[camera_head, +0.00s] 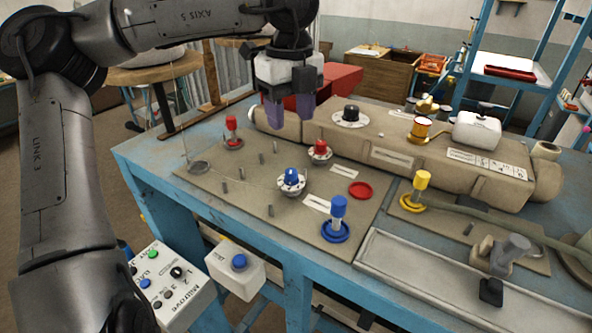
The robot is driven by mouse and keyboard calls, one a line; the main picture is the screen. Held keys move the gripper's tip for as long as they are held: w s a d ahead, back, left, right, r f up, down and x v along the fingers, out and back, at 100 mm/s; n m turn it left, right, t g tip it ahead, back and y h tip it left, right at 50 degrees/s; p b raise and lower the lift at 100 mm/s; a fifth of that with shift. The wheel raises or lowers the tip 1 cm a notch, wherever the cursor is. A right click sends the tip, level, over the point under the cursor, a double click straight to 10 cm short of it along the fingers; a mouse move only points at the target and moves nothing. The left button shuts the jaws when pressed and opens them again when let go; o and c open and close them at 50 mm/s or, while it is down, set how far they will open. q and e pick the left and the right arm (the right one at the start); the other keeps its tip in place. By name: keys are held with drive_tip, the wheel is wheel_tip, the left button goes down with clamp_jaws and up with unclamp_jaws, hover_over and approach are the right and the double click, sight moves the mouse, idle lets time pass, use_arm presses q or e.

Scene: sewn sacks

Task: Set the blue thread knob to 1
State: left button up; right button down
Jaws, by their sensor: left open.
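The blue thread knob (292,177) sits on a white numbered dial on the tan plate, near the middle of the blue table. Its setting is too small to read. My left gripper (290,112) points down with its purple fingers apart and empty. It hangs above and behind the blue knob, near the left end of the tan machine body, and does not touch the knob. A red knob (320,149) on a similar white dial stands behind and to the right of the blue one. My right gripper is not in view.
A blue spool post (337,217), a red post (232,131) and several short metal pins stand on the plate. A black knob (351,114) sits on the machine body (397,146) behind. Control boxes (171,285) hang at the table's front left.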

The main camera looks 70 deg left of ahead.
sight(291, 170)
use_arm(q)
wheel_tip(291, 170, down, 10)
drive_tip(key=shift+r+p, duration=0.1)
drive_tip(key=shift+p, duration=0.55)
drive_tip(key=shift+f, duration=0.95)
drive_tip(key=c, duration=0.9)
drive_tip(key=shift+c, duration=0.2)
